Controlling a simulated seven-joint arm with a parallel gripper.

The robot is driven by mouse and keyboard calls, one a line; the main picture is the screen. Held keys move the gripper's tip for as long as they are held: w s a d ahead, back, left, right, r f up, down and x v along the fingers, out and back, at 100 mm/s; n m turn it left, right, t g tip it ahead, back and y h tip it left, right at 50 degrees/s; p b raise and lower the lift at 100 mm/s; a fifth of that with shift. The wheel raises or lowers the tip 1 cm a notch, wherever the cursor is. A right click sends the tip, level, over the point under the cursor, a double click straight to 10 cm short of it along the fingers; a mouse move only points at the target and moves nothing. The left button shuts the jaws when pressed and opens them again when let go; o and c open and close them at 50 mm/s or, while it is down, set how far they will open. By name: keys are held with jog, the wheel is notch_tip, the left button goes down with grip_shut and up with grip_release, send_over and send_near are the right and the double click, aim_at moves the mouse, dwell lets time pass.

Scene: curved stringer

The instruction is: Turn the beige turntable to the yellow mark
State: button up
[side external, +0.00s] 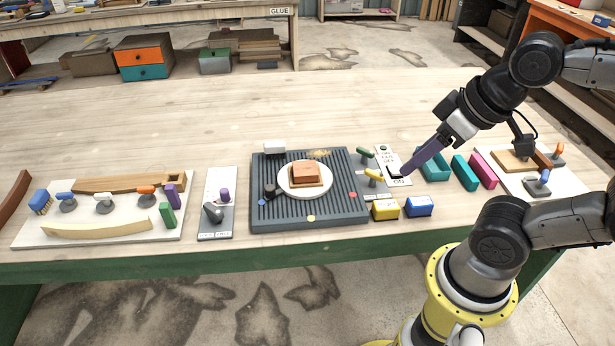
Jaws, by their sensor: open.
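The beige turntable (284,187) is a pale round disc on a dark ribbed plate (335,212). A brown block (304,173) sits on the disc. The yellow mark (311,218) is a small dot on the plate's front edge, in front of the disc. A blue dot (262,202) is at the plate's left and a red dot (352,195) at its right. My gripper (407,171) has purple fingers and points down over the small switch panel, right of the plate and apart from the turntable. It is open, with nothing seen between its fingers.
The table behind is clear.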

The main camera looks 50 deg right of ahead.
jog(key=shift+o, duration=0.6)
jog(key=w+r, duration=0.5)
jog(key=r, duration=0.1)
jog(key=g, duration=0.6)
send_over(270, 187)
notch_tip(270, 187, down, 12)
notch_tip(270, 187, down, 13)
jog(key=shift+f, duration=0.1)
grip_shut()
